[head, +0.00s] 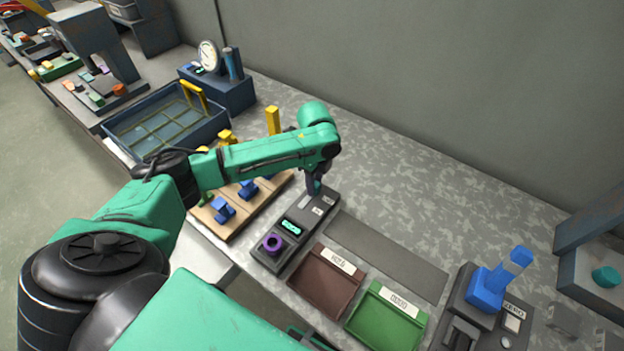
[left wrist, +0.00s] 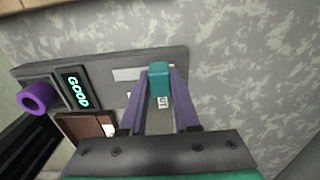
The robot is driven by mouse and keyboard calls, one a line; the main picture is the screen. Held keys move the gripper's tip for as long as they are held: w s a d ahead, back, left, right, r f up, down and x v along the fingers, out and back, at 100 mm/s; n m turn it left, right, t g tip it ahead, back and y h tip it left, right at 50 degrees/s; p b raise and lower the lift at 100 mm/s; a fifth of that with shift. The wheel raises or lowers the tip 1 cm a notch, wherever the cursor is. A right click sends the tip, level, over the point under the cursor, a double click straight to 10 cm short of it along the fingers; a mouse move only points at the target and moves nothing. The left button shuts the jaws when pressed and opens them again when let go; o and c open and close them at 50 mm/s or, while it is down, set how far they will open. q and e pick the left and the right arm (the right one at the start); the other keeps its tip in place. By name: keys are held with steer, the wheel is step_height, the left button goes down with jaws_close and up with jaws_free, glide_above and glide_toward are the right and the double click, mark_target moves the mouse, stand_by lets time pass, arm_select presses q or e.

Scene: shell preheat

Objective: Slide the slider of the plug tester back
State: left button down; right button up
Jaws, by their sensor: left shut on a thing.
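The plug tester (head: 265,259) is a long dark grey box on the speckled bench. Its near end carries a purple ring-shaped part (head: 272,243). Beside that is a small display (head: 291,227) with green lettering, which reads GOOD in the left wrist view (left wrist: 77,89). The slider's teal knob (left wrist: 159,80) stands at the far end of the tester, near white labels. My left gripper (head: 315,188) points down over that end. In the left wrist view its two purple-grey fingers (left wrist: 160,72) are shut on the knob.
A brown tray (head: 325,284) and a green tray (head: 388,318) sit right of the tester, with a flat grey strip (head: 388,256) behind them. A wooden board (head: 228,228) with blue pieces lies left. A blue-topped device (head: 490,287) stands right.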

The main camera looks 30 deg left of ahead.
mark_target(316, 182)
arm_select(q)
steer(key=shift+w+r, duration=0.2)
steer(key=shift+w, duration=0.2)
steer(key=shift+s+r, duration=0.1)
steer(key=shift+s, duration=0.05)
steer(key=c, duration=0.9)
jaws_free()
steer(key=shift+o, duration=1.3)
steer(key=shift+d, duration=0.1)
steer(key=shift+f, duration=0.2)
arm_select(e)
steer(key=shift+r, duration=0.1)
arm_select(q)
steer(key=shift+r, duration=0.25)
step_height(316, 182, up, 14)
steer(key=b, duration=0.1)
arm_select(e)
steer(key=shift+w+f, duration=0.25)
steer(key=shift+f, duration=0.4)
